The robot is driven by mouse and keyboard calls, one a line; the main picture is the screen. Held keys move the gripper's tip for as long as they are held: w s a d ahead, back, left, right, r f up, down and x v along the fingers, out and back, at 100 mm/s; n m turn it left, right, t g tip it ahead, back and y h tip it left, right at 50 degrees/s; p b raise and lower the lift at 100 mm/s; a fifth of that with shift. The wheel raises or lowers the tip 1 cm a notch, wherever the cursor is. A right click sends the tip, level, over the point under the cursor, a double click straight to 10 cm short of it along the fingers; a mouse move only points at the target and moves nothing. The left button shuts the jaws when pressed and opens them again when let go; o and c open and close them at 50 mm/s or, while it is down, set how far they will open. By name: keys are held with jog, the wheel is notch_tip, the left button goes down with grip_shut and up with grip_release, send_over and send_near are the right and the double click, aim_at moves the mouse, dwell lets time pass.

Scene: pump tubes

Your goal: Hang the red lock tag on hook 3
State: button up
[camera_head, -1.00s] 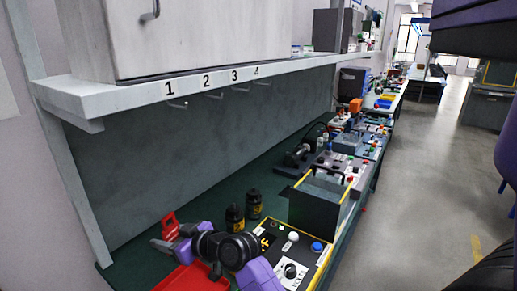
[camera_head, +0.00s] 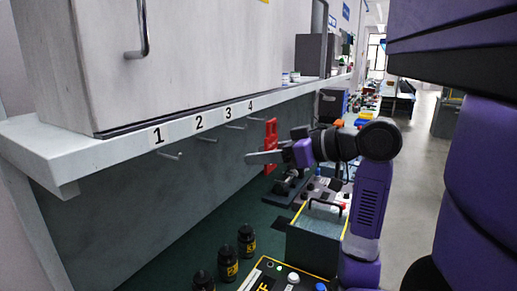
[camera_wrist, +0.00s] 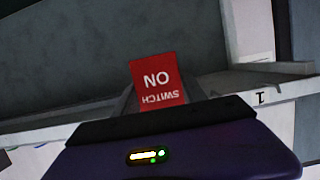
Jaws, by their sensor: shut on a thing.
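The red lock tag (camera_head: 270,131) is upright in my gripper (camera_head: 262,157), just under the shelf edge and right of the hooks. The fingers point left and cross the tag's middle. In the wrist view the tag (camera_wrist: 157,82) shows white "NO" and "SWITCH" lettering, pinched between the fingers. Hook 3 (camera_head: 236,127) is a thin empty metal peg under label 3 (camera_head: 228,113). The tag is apart from it, to its right in the picture. The depth gap between them is hard to judge.
Empty hooks 1 (camera_head: 170,155), 2 (camera_head: 207,139) and 4 (camera_head: 255,119) flank hook 3 along the shelf (camera_head: 90,146). Black bottles (camera_head: 228,263) and a yellow-edged control box (camera_head: 270,277) stand on the bench below. Space under the hooks is clear.

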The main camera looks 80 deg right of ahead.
jog(key=r+b+x, duration=0.1)
jog(key=b+x, duration=0.2)
jog(key=x, duration=0.6)
jog(key=shift+w+d, duration=0.25)
jog(key=shift+w, duration=0.15)
dwell(0.9)
dwell(0.6)
jog(key=o, duration=1.4)
jog(key=shift+b+v, duration=0.65)
jog(key=shift+v, duration=3.2)
